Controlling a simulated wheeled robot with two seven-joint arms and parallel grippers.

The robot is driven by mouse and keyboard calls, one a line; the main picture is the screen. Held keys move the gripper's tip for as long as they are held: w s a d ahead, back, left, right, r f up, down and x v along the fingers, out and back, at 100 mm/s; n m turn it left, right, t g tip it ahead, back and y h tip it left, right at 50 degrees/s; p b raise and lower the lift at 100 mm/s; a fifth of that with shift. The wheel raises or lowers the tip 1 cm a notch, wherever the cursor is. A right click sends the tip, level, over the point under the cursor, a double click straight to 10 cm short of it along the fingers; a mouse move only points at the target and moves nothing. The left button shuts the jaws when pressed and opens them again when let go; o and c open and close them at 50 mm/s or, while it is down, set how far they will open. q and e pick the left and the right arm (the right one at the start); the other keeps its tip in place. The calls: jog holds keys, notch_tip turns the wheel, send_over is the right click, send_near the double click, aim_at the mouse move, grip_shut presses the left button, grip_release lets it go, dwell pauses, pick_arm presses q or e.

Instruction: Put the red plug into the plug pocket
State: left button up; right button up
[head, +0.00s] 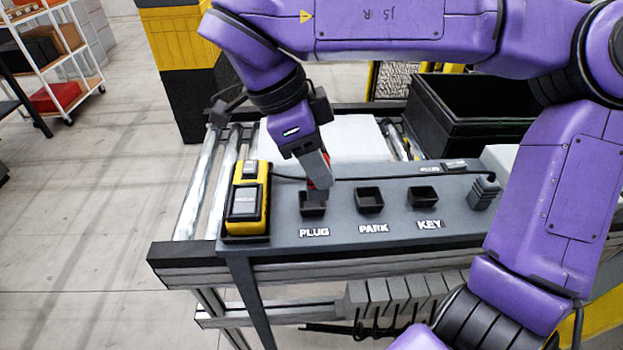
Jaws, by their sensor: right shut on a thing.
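My right gripper (318,186) points down over the left part of the dark grey fixture panel. It is shut on the red plug (327,160), which shows only as small red patches beside the grey fingers. The fingertips are at the plug pocket (312,211), a black square socket above the label PLUG. The fingers hide the plug's lower end and part of the pocket's opening, so I cannot tell whether the plug is inside it. My left gripper is not in view.
The park pocket (370,201) and key pocket (423,197) look empty. A yellow and black device (247,198) stands left of the plug pocket. A black cable (400,178) runs behind the pockets to a grey connector (484,191). A black crate (470,130) stands behind.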

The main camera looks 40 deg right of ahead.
jog(key=w+f, duration=0.1)
jog(key=f, duration=0.2)
jog(key=w+d+f, duration=0.1)
jog(key=w+f, duration=0.1)
jog(key=f, duration=0.1)
jog(key=w+d+f, duration=0.1)
jog(key=f, duration=0.1)
jog(key=shift+w+d+f, duration=0.15)
jog(key=shift+w+f, duration=0.25)
jog(key=shift+w+d+f, duration=0.1)
jog(key=shift+w+f, duration=0.05)
jog(key=shift+f, duration=0.15)
jog(key=shift+s+r, duration=0.15)
jog(key=shift+s, duration=0.15)
jog(key=o, duration=0.9)
jog(key=shift+o, duration=0.9)
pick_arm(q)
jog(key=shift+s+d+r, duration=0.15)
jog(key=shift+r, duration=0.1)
pick_arm(e)
jog(key=shift+w, duration=0.15)
jog(key=shift+r, duration=0.1)
